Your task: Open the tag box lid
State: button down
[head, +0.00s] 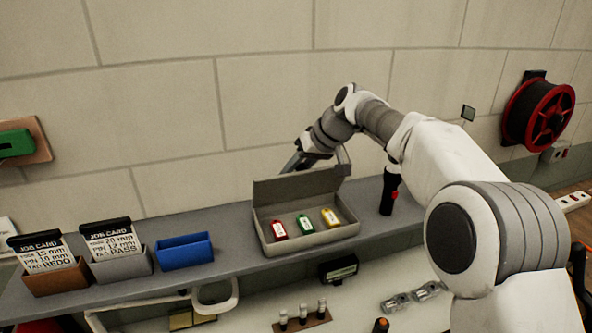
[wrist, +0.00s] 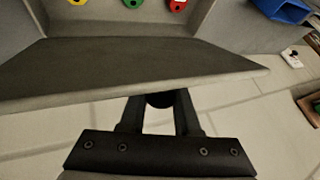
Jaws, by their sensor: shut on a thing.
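The grey tag box (head: 312,241) sits on the shelf with its lid (head: 297,187) standing up along the back edge. Inside lie a red tag (head: 279,230), a green tag (head: 305,221) and a yellow tag (head: 330,217). My gripper (head: 297,163) is behind the raised lid, its fingertips partly hidden by it. In the wrist view the lid (wrist: 130,75) spans the picture, and my gripper's fingers (wrist: 158,99) are shut on a dark round knob at its outer side, partly hidden by the lid.
A blue bin (head: 184,252) and two job card holders (head: 122,266) stand left of the box. A black torch-like tool (head: 389,190) stands close on the right. The panelled wall is just behind my gripper. Shelf between blue bin and box is clear.

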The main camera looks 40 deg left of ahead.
jog(key=shift+w+a+f, duration=0.1)
jog(key=shift+w+a+p, duration=0.25)
jog(key=shift+a+p, duration=0.15)
jog(key=shift+p, duration=0.2)
dwell(0.5)
dwell(0.4)
jog(key=c, duration=0.6)
grip_release()
jog(key=shift+a, duration=0.1)
jog(key=v, duration=1.7)
jog(key=shift+w+r, duration=0.2)
jog(key=shift+r, duration=0.2)
